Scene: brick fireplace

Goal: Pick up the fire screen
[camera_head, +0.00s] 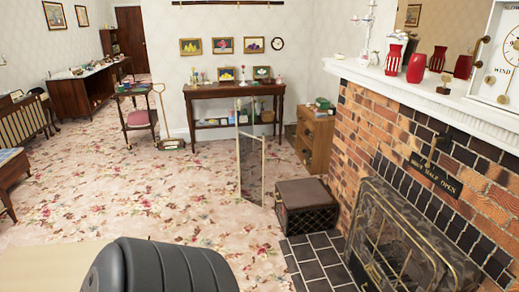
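A folding panel screen (251,170) with thin gold-coloured edges and see-through panels stands upright on the carpet, left of a brown box. A second screen-like piece, a gold-barred guard (400,245), stands at the fireplace opening at lower right. I cannot tell for sure which of the two is the fire screen. Neither of my grippers is in view, and nothing is seen touching either piece.
A brown box-like stool (306,196) sits beside the folding screen, at the edge of the dark tiled hearth (318,262). A wooden chest (315,140) and a console table (233,92) stand behind. The floral carpet (130,195) is open to the left.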

